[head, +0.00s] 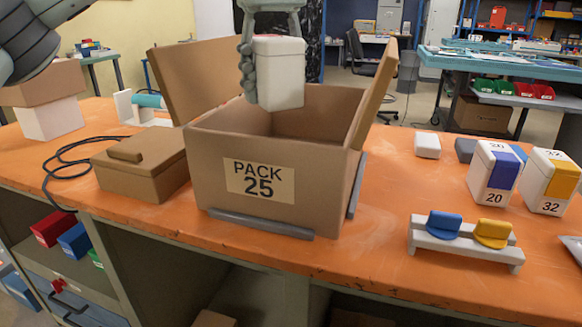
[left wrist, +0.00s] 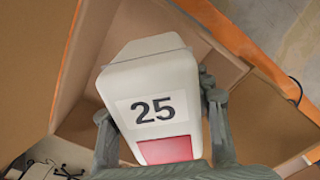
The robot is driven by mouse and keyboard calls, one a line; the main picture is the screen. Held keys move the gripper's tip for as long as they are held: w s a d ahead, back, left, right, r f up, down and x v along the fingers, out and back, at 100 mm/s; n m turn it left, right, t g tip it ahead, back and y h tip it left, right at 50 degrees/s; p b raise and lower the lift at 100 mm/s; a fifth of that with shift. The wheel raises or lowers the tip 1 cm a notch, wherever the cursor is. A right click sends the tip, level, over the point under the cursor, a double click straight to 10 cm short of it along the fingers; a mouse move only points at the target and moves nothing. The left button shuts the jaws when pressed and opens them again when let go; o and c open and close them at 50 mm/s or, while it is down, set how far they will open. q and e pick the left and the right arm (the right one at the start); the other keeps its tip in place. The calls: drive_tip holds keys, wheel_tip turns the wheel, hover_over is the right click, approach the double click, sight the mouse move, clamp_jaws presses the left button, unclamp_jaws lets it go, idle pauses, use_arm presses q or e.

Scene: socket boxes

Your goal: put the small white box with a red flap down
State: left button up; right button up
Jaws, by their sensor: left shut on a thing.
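The small white box (head: 280,75) hangs upright over the open PACK 25 carton (head: 215,145). In the head view its lower end overlaps the carton's inner back wall; I cannot tell how far it is inside. In the left wrist view the white box (left wrist: 150,65) shows the number 25 and a red flap (left wrist: 166,149). My left gripper (head: 268,72) comes from above and is shut on the box, with fingers on both sides in the left wrist view (left wrist: 155,100). The carton's floor is partly hidden. My right gripper is not in view.
The carton's flaps stand up at the left and right. A lidded brown box (head: 145,170) and a black cable (head: 60,165) lie to the left. White boxes marked 20 (head: 493,172) and 32 (head: 550,182) and a grey rack (head: 465,245) stand right. Orange bench (head: 385,215) is clear between.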

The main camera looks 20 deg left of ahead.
use_arm(q)
drive_tip(key=f+b, duration=0.1)
drive_tip(key=f, duration=0.4)
drive_tip(key=f+b, duration=0.1)
drive_tip(key=f, duration=0.5)
drive_tip(key=shift+s+a+f, duration=0.1)
drive_tip(key=shift+s+f, duration=0.1)
drive_tip(key=shift+f, duration=2.6)
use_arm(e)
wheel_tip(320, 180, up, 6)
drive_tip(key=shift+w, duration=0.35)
use_arm(q)
drive_tip(key=shift+f, duration=0.1)
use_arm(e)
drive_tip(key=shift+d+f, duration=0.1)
use_arm(q)
drive_tip(key=o, duration=1.1)
drive_tip(key=shift+f, duration=0.1)
drive_tip(key=o, duration=0.5)
drive_tip(key=shift+c, duration=0.2)
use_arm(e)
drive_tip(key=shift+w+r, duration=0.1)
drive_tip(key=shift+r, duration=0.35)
